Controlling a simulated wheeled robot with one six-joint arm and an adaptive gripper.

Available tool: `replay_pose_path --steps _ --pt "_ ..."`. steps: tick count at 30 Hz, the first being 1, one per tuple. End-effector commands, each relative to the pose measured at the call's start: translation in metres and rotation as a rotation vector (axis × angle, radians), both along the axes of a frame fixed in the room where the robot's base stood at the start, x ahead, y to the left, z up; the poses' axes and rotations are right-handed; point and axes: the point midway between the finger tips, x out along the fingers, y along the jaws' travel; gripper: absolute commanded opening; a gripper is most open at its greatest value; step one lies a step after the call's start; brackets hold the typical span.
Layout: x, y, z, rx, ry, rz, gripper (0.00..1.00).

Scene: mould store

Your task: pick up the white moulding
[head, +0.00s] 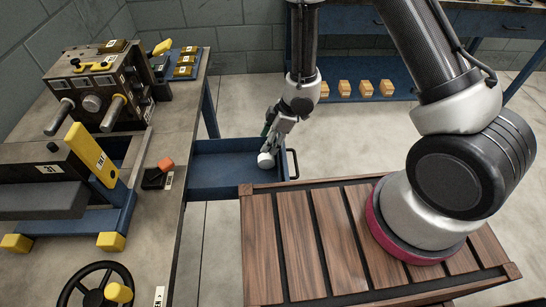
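The white moulding (265,161) is a small, pale, rounded piece at the right part of the blue open drawer or tray (213,170) beside the bench. My gripper (267,150) reaches down into the drawer from above, with its fingertips right at the moulding. The fingers hide part of it. At this size I cannot tell whether the fingers are shut on it or only around or beside it.
A handwheel (97,287) is at the lower left.

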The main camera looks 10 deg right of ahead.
Motion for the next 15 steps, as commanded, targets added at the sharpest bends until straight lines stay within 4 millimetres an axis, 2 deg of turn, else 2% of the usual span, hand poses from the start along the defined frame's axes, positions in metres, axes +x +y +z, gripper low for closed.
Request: replay_pose_path --steps 11,15 --pt "-0.007 0.017 -0.042 0.006 0.01 0.015 0.52" --pt "-0.009 0.025 -0.064 0.006 0.009 0.014 0.52"
